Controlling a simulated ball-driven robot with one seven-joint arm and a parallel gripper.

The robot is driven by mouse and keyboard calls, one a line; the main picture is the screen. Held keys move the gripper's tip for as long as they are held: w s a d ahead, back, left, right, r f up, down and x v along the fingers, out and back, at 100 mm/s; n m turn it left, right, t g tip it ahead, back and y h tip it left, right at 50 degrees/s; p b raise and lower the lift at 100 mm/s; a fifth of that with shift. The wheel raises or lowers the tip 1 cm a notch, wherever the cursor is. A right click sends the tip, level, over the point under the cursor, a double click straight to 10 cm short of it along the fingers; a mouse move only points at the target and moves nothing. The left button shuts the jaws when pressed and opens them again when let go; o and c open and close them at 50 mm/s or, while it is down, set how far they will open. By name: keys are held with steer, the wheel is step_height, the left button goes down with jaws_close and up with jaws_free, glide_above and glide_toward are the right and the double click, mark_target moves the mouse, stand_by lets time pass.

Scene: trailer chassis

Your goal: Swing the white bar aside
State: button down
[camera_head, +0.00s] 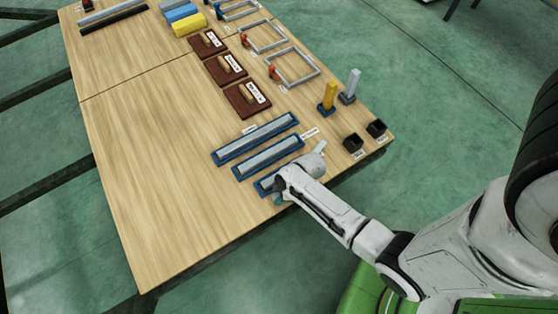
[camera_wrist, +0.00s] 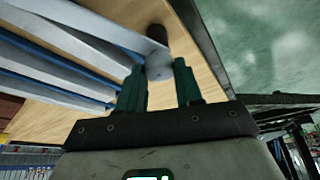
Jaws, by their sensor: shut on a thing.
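Three long blue trays lie side by side on the wooden table, each with a pale bar in it. The white bar nearest my arm (camera_head: 267,183) shows only its left part in the head view; my wrist hides the rest. In the wrist view, the pale bar (camera_wrist: 95,27) runs from the upper left to a rounded grey end (camera_wrist: 159,66). My gripper (camera_wrist: 160,82) has its green fingers on both sides of that end and is shut on it. In the head view my gripper (camera_head: 279,190) is at the near tray, and its fingertips are mostly hidden.
The other two trays, the middle one (camera_head: 268,158) and the far one (camera_head: 255,138), lie just beyond. Two black cups (camera_head: 353,143) (camera_head: 376,128) and yellow and grey upright pieces (camera_head: 328,96) (camera_head: 350,86) stand to the right. The wooden table (camera_head: 165,185) is bare at left.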

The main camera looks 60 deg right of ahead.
steer(key=shift+s+m+t+h+p, duration=0.1)
steer(key=shift+m+t+h+p, duration=0.45)
steer(key=shift+m, duration=1.35)
steer(key=shift+g, duration=0.25)
steer(key=c, duration=0.8)
jaws_free()
steer(key=p+v, duration=0.1)
steer(key=v, duration=0.4)
steer(key=p+v, duration=0.1)
steer(key=v, duration=0.4)
steer(key=shift+s+a+r, duration=0.15)
steer(key=shift+r, duration=0.2)
